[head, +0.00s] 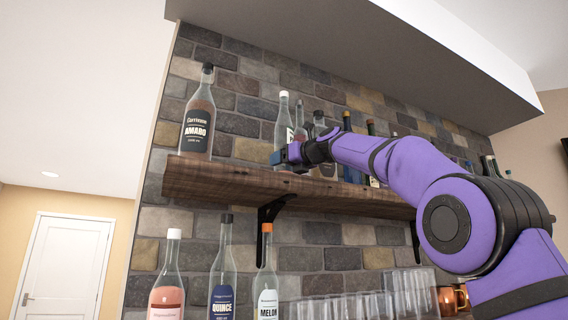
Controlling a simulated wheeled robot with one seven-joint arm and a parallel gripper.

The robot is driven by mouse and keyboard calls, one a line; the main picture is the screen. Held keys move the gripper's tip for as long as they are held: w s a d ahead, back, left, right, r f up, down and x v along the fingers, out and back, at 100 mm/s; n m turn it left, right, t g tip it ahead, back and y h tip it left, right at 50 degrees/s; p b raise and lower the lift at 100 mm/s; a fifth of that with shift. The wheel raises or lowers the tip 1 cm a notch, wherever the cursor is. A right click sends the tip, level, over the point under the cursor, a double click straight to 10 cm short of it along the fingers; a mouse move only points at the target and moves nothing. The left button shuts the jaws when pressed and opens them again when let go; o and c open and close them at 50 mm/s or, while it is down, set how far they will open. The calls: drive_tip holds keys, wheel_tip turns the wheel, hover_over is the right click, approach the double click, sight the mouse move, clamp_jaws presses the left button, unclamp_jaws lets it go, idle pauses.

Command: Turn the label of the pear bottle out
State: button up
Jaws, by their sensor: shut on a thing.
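A clear bottle with a white cap (283,118) stands upright on the wooden shelf; I take it to be the pear bottle. A strip of white label with dark marks shows at its right side, too narrow to read, so the label faces right rather than straight out. My gripper (279,157) is shut on the lower part of this bottle, just above the shelf's front edge.
An AMARO bottle (198,119) stands left on the shelf (225,179), with a gap before the held bottle. Several bottles stand close on the right, partly behind my arm. Below are QUINCE (222,275) and MELON (266,283) bottles, a pink-labelled bottle (167,285) and glasses (360,305).

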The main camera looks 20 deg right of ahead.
drive_tip(key=shift+s+a+m+t+h, duration=0.15)
drive_tip(key=shift+m+t+h, duration=0.3)
drive_tip(key=shift+h, duration=0.25)
drive_tip(key=shift+m+t+h, duration=0.55)
drive_tip(key=shift+m+h, duration=0.5)
drive_tip(key=shift+h, duration=0.35)
drive_tip(key=shift+d, duration=0.2)
drive_tip(key=o, duration=0.8)
drive_tip(key=shift+c, duration=0.2)
drive_tip(key=shift+w+d+n+g+y, duration=0.15)
drive_tip(key=shift+n+g+y, duration=0.25)
drive_tip(key=shift+n+y, duration=0.45)
drive_tip(key=shift+a+n+g+y, duration=0.2)
drive_tip(key=shift+n+g+y, duration=0.45)
drive_tip(key=shift+y, duration=0.6)
